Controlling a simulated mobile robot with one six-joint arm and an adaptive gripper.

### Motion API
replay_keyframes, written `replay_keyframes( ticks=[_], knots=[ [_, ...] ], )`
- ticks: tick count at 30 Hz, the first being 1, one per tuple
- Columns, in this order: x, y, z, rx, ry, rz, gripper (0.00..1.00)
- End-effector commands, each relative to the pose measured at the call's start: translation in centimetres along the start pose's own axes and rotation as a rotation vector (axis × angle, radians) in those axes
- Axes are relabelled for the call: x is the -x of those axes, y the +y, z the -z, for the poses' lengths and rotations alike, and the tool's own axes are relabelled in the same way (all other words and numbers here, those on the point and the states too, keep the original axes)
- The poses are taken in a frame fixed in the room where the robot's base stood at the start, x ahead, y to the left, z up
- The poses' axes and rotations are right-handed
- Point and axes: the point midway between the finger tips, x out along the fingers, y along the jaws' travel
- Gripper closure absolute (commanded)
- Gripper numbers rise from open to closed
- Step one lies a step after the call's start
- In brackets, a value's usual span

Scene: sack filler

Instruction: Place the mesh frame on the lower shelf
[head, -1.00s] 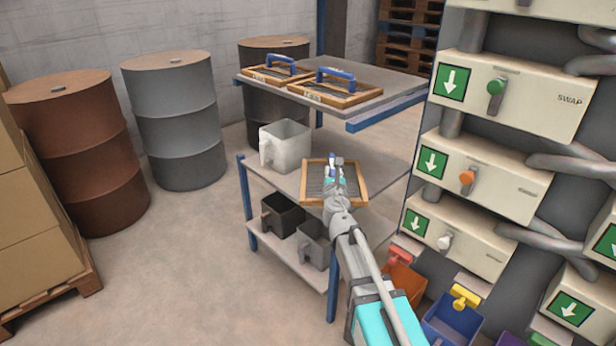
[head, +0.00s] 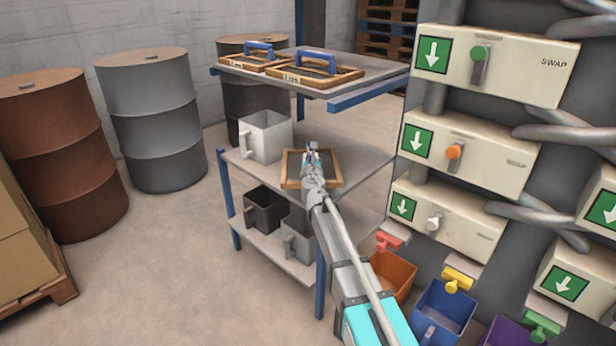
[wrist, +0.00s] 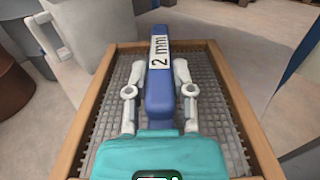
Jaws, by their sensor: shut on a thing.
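The mesh frame (head: 290,170) has a wooden border, grey mesh and a blue handle marked "2 mm". My gripper (head: 312,148) is shut on the handle, with one finger on each side in the wrist view (wrist: 158,92). My arm hides part of the frame in the head view.
Two more mesh frames with blue handles (head: 315,77) lie on the top board (head: 385,70). At right is a machine (head: 500,65) with levers and pipes, and coloured bins (head: 445,308) below. Barrels (head: 150,120) and boxes stand at left. Floor between is clear.

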Motion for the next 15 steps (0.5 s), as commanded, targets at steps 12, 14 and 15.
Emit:
replay_keyframes(
  ticks=[12,14,15],
  knots=[
    [-1.7,0.1,2.0,0.000,0.000,0.001,1.00],
    [-1.7,0.1,2.0,0.000,0.000,0.001,1.00],
    [-1.6,0.1,2.0,0.000,0.000,0.001,1.00]
  ],
)
